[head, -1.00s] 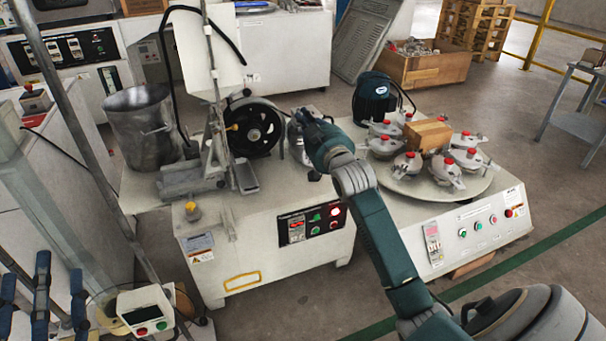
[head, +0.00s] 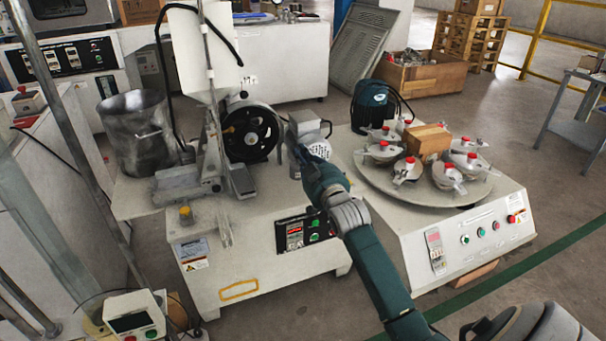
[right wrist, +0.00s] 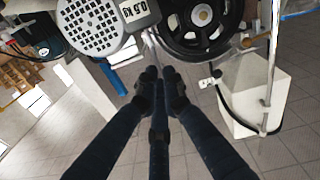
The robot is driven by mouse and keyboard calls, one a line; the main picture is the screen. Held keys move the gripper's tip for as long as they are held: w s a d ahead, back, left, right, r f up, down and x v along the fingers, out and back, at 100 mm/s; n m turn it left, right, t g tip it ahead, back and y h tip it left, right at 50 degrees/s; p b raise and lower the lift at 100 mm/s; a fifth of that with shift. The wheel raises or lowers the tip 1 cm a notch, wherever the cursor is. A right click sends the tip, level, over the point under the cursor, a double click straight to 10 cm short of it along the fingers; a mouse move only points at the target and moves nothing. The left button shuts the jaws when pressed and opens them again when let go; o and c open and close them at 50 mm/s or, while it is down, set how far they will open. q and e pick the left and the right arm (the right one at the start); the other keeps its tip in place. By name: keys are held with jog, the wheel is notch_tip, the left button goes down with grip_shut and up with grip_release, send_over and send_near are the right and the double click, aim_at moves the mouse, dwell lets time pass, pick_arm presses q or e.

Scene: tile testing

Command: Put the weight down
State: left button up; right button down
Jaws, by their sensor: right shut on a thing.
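My right gripper (head: 299,152) reaches from the lower right over the white machine's top, close to the grey motor. In the right wrist view its dark fingers (right wrist: 161,76) are drawn together at the tips, with a thin pale piece at the tips. The weight cannot be made out in the head view. My left gripper is out of view.
A motor's round grille (right wrist: 92,25) is close to the fingers. A turntable (head: 420,200) with several red-knobbed pots stands right.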

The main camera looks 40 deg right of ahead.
notch_tip(320, 180, down, 5)
jog(key=shift+f+b, duration=0.15)
jog(key=shift+b, duration=1.1)
jog(key=shift+f, duration=0.15)
jog(key=c, duration=1.9)
grip_release()
jog(key=shift+f, duration=0.1)
